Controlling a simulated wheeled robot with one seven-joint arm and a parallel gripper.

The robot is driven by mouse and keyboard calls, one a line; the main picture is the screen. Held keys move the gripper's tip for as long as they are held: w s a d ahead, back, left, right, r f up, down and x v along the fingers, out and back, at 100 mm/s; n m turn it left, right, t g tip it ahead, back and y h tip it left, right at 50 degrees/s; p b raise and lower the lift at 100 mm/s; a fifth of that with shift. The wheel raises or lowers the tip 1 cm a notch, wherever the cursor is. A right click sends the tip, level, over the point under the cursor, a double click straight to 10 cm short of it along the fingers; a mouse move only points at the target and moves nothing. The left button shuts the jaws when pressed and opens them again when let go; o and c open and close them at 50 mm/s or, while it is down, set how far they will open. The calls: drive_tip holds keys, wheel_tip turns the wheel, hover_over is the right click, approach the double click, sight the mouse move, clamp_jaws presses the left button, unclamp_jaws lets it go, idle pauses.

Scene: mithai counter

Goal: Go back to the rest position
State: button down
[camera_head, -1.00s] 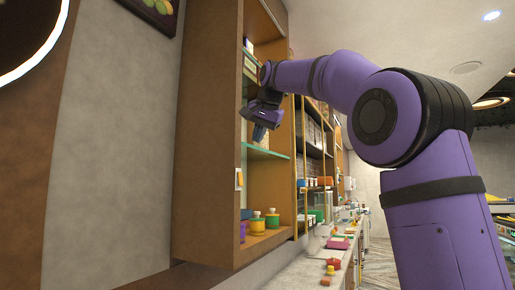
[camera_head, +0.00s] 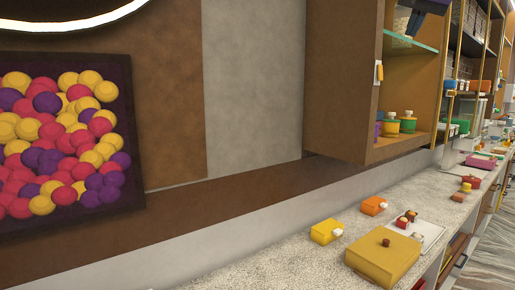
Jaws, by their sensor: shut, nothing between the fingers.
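Only the tip of my gripper (camera_head: 414,23) shows, at the top edge of the picture on the right. The fingers are shut and hold nothing. The rest of my arm is out of the picture.
The speckled counter (camera_head: 290,262) below carries a yellow box (camera_head: 326,231), an orange box (camera_head: 373,205), a large mustard box (camera_head: 383,256) and a white tray (camera_head: 431,232). The counter's near left is clear.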

drive_tip(key=s+a+f+n+g, duration=0.1)
drive_tip(key=s+a+f+n, duration=0.2)
drive_tip(key=s+f, duration=1.1)
drive_tip(key=s+a+f+n+g, duration=0.1)
drive_tip(key=s+a+f+n, duration=0.2)
drive_tip(key=s+f, duration=1.1)
wheel_tip(320, 180, down, 6)
drive_tip(key=shift+s+r+n, duration=0.2)
drive_tip(key=shift+s+n, duration=0.1)
drive_tip(key=shift+n, duration=0.7)
